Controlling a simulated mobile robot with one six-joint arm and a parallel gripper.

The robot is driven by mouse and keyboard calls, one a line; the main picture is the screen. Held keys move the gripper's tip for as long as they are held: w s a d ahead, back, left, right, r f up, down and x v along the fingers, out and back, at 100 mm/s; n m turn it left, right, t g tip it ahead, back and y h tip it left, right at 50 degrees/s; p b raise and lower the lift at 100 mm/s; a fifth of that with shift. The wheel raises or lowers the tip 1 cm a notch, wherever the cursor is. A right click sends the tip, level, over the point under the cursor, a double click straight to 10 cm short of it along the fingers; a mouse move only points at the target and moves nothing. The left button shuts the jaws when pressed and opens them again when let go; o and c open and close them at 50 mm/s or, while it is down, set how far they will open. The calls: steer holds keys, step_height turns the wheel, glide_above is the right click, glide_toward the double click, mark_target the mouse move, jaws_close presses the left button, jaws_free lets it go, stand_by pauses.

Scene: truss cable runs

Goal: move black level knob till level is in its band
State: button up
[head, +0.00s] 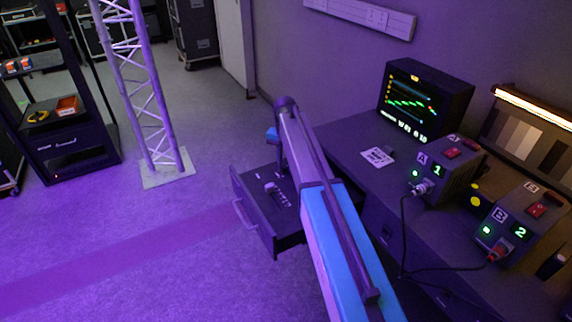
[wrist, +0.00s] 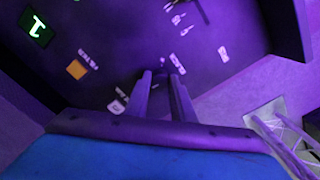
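An open drawer (head: 262,238) holds a dark control panel. The panel (wrist: 120,30) fills much of the wrist view, with small pale markings, an orange square (wrist: 77,69) and a lit green-white sign (wrist: 36,27). I cannot tell which control is the black level knob. My gripper (wrist: 161,76) points at the panel. Its two dark fingers stand apart with a gap between them, and I see nothing clearly held. A small pale spot shows just beyond the fingertips. In the head view my arm hides part of the drawer. A monitor (head: 427,97) shows a green trace and coloured marks.
Box A (head: 445,172) and box B (head: 525,222) stand on the desk with cables and green lights. A white card (head: 378,157) lies near the monitor. A truss tower (head: 150,120) and a dark rack (head: 85,150) stand at left. The floor between is clear.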

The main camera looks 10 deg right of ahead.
jaws_close()
steer(key=shift+n+p, duration=0.85)
steer(key=shift+n, duration=1.25)
steer(key=o, duration=0.8)
jaws_free()
steer(key=shift+r, duration=0.15)
